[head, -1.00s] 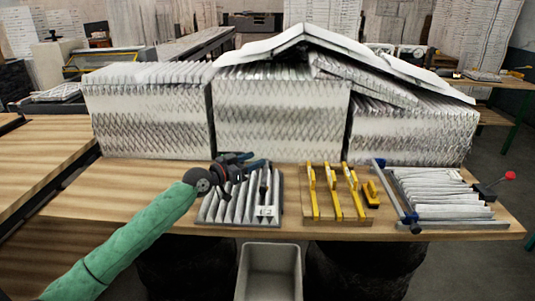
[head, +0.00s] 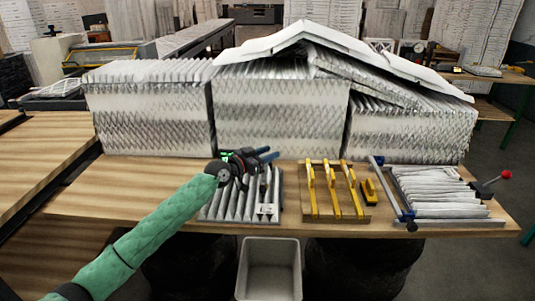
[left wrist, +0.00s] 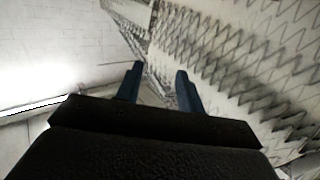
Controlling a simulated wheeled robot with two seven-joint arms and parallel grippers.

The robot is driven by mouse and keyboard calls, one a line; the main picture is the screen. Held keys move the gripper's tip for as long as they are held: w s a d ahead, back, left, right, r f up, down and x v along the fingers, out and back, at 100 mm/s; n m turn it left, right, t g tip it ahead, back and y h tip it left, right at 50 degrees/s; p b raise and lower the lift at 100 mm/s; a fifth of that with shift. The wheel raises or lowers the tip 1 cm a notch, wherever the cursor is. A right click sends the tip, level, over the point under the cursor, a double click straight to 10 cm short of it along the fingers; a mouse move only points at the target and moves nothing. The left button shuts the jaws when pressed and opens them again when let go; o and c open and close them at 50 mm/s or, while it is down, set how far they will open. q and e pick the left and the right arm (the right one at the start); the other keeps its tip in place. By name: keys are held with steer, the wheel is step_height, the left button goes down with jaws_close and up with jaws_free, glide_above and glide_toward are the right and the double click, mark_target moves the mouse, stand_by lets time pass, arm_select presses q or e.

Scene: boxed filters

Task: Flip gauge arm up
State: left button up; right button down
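My left gripper (head: 270,155) hangs above the pleated filter in the left tray (head: 212,219), near the front of the middle filter stack. In the left wrist view its two dark blue fingers (left wrist: 158,82) are apart with nothing between them. At the right end of the table, a grey bar with blue ends (head: 393,195) lies along the left side of the right tray (head: 470,222); it may be the gauge arm, but I cannot tell for sure. A lever with a red knob (head: 506,175) stands at that tray's right edge. The right gripper is out of view.
Tall white filter stacks (head: 280,115) line the back of the table, with loose panels (head: 300,35) leaning over the top. A wooden board (head: 337,213) with yellow clamps sits mid-table. A grey bin (head: 270,285) stands below the front edge. Bare tabletop (head: 130,200) lies at left.

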arm_select(q)
jaws_close()
stand_by(0.9)
steer(key=shift+o, duration=1.6)
jaws_free()
